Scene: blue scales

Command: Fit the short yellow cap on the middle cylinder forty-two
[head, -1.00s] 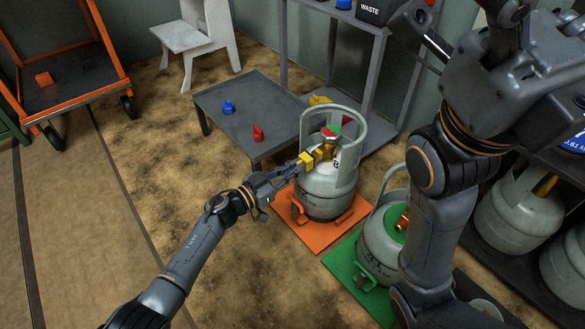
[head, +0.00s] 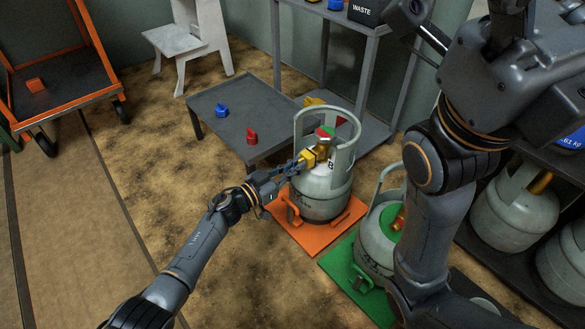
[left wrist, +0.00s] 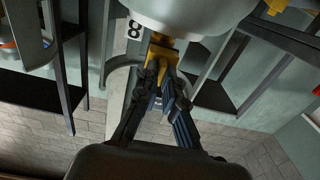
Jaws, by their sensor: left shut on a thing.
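My left gripper (head: 302,162) is shut on the yellow cap (head: 309,158), which also shows between the fingertips in the left wrist view (left wrist: 157,62). The cap is at the side of the brass valve (head: 323,151) of the grey cylinder (head: 322,190) on the orange scale (head: 306,236). I cannot tell whether it is seated on the outlet. The valve has a red and green top. An "8" shows on the cylinder's label (left wrist: 134,29); its full number is not readable. A second grey cylinder (head: 371,240) stands on the green scale (head: 344,272). My right gripper is out of view.
A low grey table (head: 232,137) behind holds a blue cap (head: 221,110) and a red cap (head: 252,136). Another yellow piece (head: 314,101) lies behind the cylinder's collar. My right arm partly hides the green scale. Several cylinders stand on a rack (head: 480,240) at right.

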